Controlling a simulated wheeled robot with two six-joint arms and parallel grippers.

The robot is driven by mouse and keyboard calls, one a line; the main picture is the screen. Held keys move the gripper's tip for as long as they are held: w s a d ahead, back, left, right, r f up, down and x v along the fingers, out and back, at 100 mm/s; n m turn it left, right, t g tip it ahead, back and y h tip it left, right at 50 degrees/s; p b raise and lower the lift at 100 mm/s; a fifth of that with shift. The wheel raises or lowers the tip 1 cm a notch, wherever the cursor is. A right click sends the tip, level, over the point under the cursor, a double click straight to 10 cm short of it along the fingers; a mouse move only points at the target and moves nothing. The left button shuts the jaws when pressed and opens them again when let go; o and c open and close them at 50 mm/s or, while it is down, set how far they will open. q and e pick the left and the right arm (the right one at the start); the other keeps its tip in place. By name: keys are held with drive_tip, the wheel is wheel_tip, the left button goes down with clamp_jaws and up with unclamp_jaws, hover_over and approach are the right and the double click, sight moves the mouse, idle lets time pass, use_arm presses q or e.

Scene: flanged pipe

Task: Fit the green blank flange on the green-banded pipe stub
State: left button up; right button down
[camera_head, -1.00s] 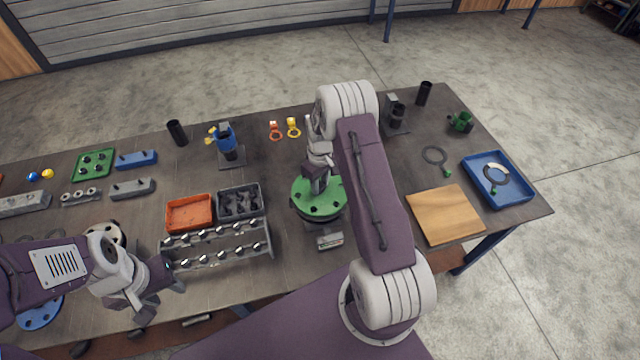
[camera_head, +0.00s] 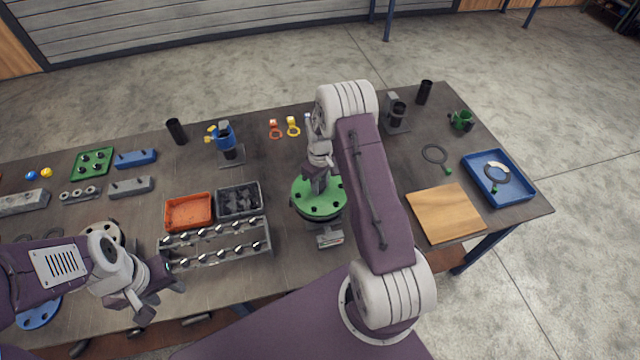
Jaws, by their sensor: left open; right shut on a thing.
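The green blank flange (camera_head: 321,207) is a round green disc with dark bolt holes, lying flat near the table's middle. My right gripper (camera_head: 317,186) is shut on it from above, near its far side. A dark round body shows just under the disc, with a grey base and a labelled block (camera_head: 329,237) in front. The disc hides the stub's top and any green band, so I cannot tell whether it is seated or just above. My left gripper (camera_head: 160,290) is open and empty over the front left of the table, apart from the flange.
A rack with several bolts (camera_head: 215,245) stands left of the flange, behind it an orange bin (camera_head: 189,211) and a grey bin (camera_head: 239,200). A wooden board (camera_head: 445,213) and a blue tray (camera_head: 527,187) with a ring lie at right. A blue-topped fixture (camera_head: 226,143) stands behind.

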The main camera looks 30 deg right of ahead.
idle(0.3)
drive_tip(key=c, duration=1)
unclamp_jaws()
drive_tip(key=shift+r+b, duration=0.3)
drive_tip(key=shift+r, duration=0.05)
wheel_tip(320, 180, up, 8)
drive_tip(key=shift+s+r+b, duration=0.1)
drive_tip(key=shift+r+b, duration=0.1)
drive_tip(key=shift+b, duration=1.05)
wheel_tip(320, 180, up, 9)
drive_tip(key=p, duration=0.8)
